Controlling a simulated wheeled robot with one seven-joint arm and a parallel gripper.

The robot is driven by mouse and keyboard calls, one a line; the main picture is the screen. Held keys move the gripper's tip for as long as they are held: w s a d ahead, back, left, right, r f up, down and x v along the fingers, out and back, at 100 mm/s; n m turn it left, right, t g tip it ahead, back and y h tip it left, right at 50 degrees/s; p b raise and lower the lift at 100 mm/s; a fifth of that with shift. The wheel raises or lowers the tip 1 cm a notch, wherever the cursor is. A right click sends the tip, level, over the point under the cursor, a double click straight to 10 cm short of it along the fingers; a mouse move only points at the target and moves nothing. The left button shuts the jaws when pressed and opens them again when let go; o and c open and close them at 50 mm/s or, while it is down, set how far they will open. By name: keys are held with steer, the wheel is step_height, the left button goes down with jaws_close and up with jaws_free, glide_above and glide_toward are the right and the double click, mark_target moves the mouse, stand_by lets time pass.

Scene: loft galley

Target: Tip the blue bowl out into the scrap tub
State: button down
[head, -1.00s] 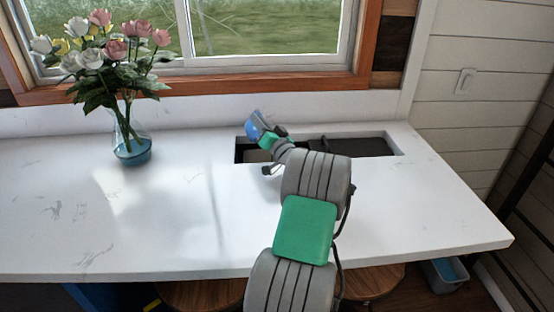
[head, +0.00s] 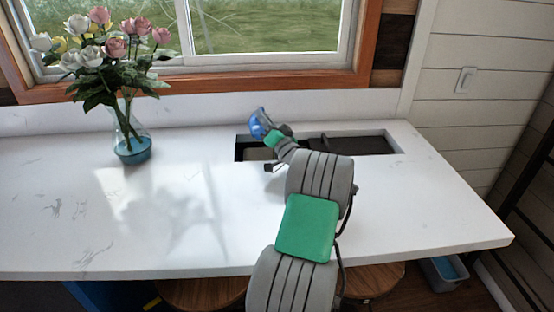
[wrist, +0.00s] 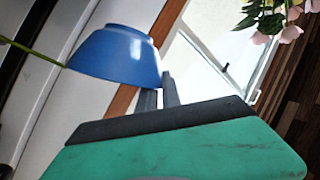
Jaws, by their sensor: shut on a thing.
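The blue bowl (head: 258,123) is up at the end of my arm, above the left end of the counter recess. It is tipped well over onto its side. In the wrist view the blue bowl (wrist: 113,57) shows its outer wall, and its inside is hidden. My gripper (wrist: 160,88) is shut on the bowl at its edge. In the head view my gripper (head: 268,132) is small and partly hidden. I cannot tell for certain which container is the scrap tub. The recess (head: 345,146) below the bowl has a pale part at left and dark parts at right.
A glass vase (head: 133,150) of roses stands on the white counter (head: 120,225) to the left. The window (head: 265,30) is behind the bowl. A grey bin (head: 440,275) with something blue inside stands on the floor at right. Wooden stools (head: 200,294) are under the counter.

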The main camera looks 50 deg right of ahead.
steer(key=shift+s+d+r+m+h+b, duration=0.1)
steer(key=shift+s+d+m+h+b, duration=0.2)
steer(key=shift+s+d+m+b, duration=0.3)
steer(key=shift+s+d+r+m+h, duration=0.4)
steer(key=shift+r+m+h, duration=0.2)
steer(key=shift+m, duration=0.2)
steer(key=shift+s+d+r+m+h, duration=0.25)
steer(key=shift+s+r+m+h, duration=0.25)
steer(key=shift+m, duration=0.3)
stand_by(0.5)
